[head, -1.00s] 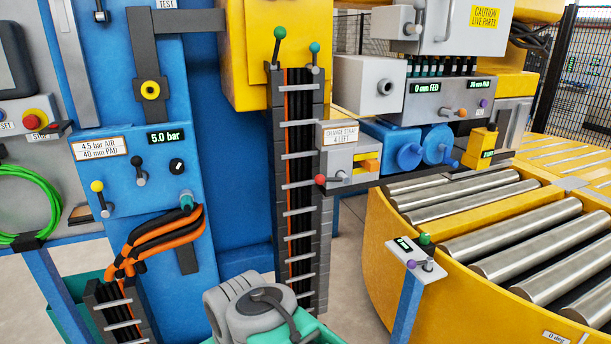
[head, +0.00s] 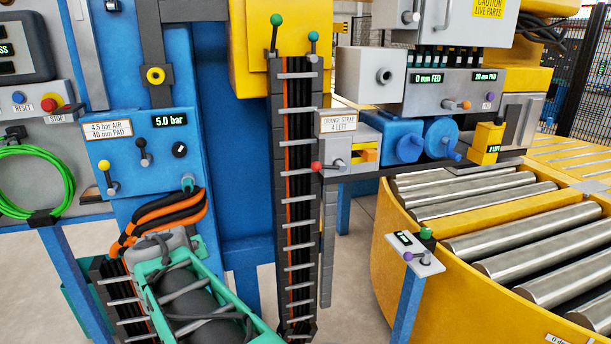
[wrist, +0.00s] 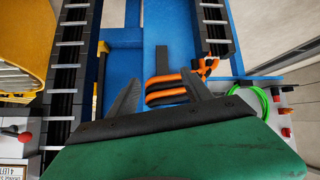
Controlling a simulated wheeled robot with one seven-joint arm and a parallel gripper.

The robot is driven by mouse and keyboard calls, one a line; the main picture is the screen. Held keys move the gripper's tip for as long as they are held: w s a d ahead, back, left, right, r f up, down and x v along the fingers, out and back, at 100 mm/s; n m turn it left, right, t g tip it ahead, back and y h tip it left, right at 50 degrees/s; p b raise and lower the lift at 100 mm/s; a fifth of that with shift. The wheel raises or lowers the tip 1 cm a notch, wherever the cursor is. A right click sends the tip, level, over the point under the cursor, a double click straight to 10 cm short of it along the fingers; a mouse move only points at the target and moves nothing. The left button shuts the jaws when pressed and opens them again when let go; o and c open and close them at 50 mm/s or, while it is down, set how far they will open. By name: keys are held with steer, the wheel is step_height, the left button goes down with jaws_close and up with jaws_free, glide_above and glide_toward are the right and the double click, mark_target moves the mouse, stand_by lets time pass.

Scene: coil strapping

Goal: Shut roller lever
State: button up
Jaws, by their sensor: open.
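Several levers show, and no label I can read says "roller". A small post panel (head: 417,254) beside the roller conveyor carries a green-topped knob (head: 426,233) and a purple-balled lever (head: 408,257). A red-balled lever (head: 317,166) sticks out left from the orange strap box (head: 350,142). A yellow-balled lever (head: 104,165) stands on the blue 5.0 bar panel. In the wrist view my gripper (wrist: 160,90) is open and empty, its dark fingers spread in front of orange-and-black hoses (wrist: 165,90). My gripper's fingers are not clear in the head view.
The conveyor (head: 480,225) with steel rollers fills the right. Dark cable chains (head: 299,200) stand upright in the middle. Green- and teal-balled levers (head: 275,20) top the chain. A green hose (head: 35,180) hangs at left. Floor shows between the chain and conveyor.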

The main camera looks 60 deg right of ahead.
steer(key=s+d+r+m+h+b, duration=0.1)
steer(key=d+h, duration=0.1)
steer(key=d, duration=0.5)
steer(key=s+d+r+m+h, duration=0.1)
steer(key=d+m+h, duration=0.1)
steer(key=d, duration=0.5)
steer(key=m+g+h+b, duration=0.2)
steer(key=m+g+h, duration=0.1)
steer(key=g+h, duration=0.3)
glide_toward(316, 167)
steer(key=d+f+t+h, duration=0.1)
steer(key=d+f, duration=0.1)
steer(key=d, duration=0.4)
steer(key=d+p, duration=0.1)
steer(key=d, duration=0.1)
steer(key=d+p, duration=0.1)
steer(key=d, duration=0.1)
steer(key=shift+w+d+r, duration=0.3)
steer(key=shift+w+r, duration=0.1)
steer(key=shift+w+d+f, duration=0.1)
steer(key=shift+d, duration=0.3)
steer(key=shift+f, duration=0.1)
jaws_close()
